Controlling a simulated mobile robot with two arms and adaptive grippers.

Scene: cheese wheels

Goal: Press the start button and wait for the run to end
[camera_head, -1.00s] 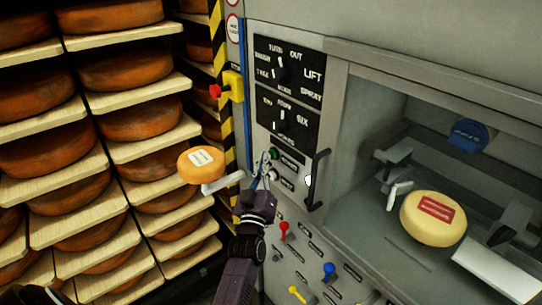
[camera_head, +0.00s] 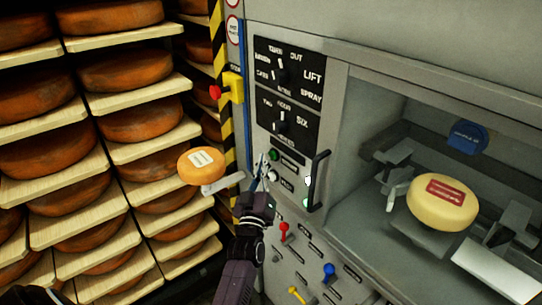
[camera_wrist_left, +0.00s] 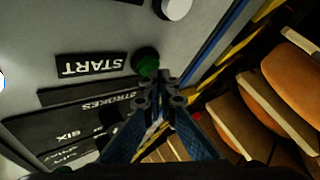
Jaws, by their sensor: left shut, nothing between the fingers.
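The green start button (camera_head: 274,155) sits on the machine's grey front panel. In the left wrist view the green button (camera_wrist_left: 147,60) is beside the upside-down START label (camera_wrist_left: 90,64). My left gripper (camera_head: 263,160) is shut and empty, with its tips just left of the button in the head view. In the left wrist view my fingertips (camera_wrist_left: 160,80) are close to the button; I cannot tell whether they touch it. A pale yellow cheese wheel (camera_head: 443,204) with a red label is raised on a support inside the machine chamber. My right gripper is not in view.
A white button (camera_head: 272,174) lies just below the green one. A black handle (camera_head: 317,180) stands to their right. A red emergency stop (camera_head: 215,92) on a yellow box, an orange cheese (camera_head: 201,165) and loaded shelves (camera_head: 100,160) are to the left.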

